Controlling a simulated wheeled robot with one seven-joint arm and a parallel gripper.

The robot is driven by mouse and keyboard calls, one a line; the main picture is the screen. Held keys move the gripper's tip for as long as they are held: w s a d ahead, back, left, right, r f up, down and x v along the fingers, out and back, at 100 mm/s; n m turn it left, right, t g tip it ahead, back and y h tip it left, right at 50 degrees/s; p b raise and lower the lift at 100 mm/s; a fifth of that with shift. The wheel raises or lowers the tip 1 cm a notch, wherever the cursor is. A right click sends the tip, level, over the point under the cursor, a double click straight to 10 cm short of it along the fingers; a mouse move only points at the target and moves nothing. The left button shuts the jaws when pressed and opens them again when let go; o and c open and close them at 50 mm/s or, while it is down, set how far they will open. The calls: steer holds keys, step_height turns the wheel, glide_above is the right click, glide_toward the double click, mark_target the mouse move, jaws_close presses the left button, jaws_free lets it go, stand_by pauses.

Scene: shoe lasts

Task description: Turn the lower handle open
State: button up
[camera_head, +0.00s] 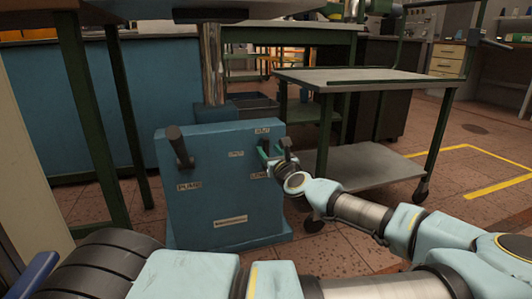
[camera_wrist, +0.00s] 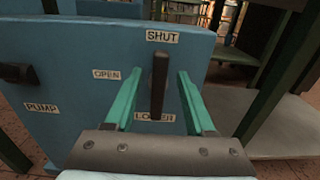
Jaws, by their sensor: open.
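The lower handle (camera_wrist: 159,86) is a dark bar on the front of a blue box (camera_head: 217,200). In the wrist view it stands upright, its top end toward the SHUT label (camera_wrist: 162,37). The OPEN label (camera_wrist: 106,74) is to its left, and the LOWER label (camera_wrist: 154,116) is at its foot, partly covered. My gripper (camera_wrist: 156,77) has its two green fingers open, one on each side of the handle, with a visible gap on both sides. In the head view my gripper (camera_head: 275,156) is at the box's right side, partly hiding the handle.
A second dark handle, by the PUMP label (camera_wrist: 41,107), sticks out on the box's left (camera_head: 180,147). A grey-topped cart (camera_head: 350,78) on wheels stands close to the right. A green-legged bench (camera_head: 85,120) is at the left. Tiled floor lies open at the far right.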

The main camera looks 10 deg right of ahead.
mark_target(267, 148)
steer(key=shift+w+a+b, duration=0.15)
steer(key=shift+w+b, duration=0.05)
steer(key=shift+w, duration=0.6)
steer(key=shift+w+a+b, duration=0.1)
steer(key=shift+w+b, duration=0.1)
steer(key=shift+w, duration=0.55)
jaws_close()
